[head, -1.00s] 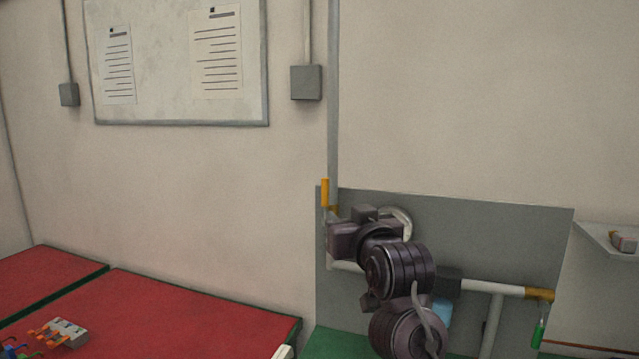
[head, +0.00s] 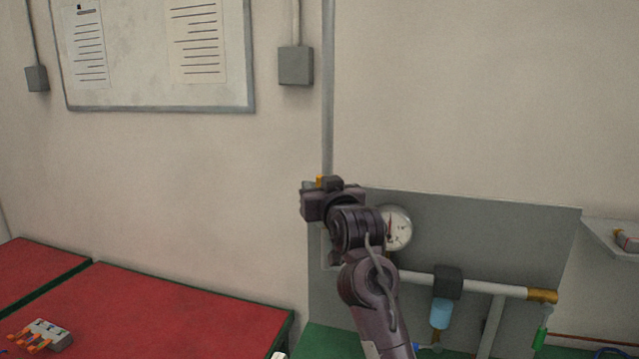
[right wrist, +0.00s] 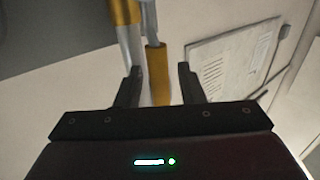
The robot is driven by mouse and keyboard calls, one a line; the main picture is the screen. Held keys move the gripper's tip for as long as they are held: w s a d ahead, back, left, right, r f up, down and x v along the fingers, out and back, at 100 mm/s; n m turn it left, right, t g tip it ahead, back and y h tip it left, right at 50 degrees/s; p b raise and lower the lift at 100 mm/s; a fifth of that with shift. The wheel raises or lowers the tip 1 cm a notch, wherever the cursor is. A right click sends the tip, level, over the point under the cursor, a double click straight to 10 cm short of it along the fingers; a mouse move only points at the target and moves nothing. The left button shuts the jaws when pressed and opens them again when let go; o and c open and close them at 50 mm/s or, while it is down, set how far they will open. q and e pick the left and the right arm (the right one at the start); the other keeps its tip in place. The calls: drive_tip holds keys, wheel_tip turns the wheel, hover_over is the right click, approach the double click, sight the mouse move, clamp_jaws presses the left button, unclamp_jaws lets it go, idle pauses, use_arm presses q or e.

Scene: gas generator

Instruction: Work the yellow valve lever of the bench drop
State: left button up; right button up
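The yellow valve lever (head: 320,180) is mostly hidden behind my right gripper (head: 318,202) in the head view; only a bit of its top shows. It hangs off the grey vertical pipe (head: 328,110). In the right wrist view the lever (right wrist: 157,72) lies between the two fingers of my right gripper (right wrist: 160,80). The fingers are apart, with a gap on each side of the lever. The pipe with a yellow-brown fitting (right wrist: 126,14) runs beside the left finger. My left gripper is not in view.
A round gauge (head: 398,228) sits on the grey panel (head: 500,230) right of my arm. A horizontal pipe (head: 490,286) with a blue bowl (head: 440,313) and a green-handled valve (head: 542,328) runs below. A red bench top (head: 180,310) lies left.

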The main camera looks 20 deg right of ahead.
drive_tip(key=shift+s+r, duration=0.1)
clamp_jaws()
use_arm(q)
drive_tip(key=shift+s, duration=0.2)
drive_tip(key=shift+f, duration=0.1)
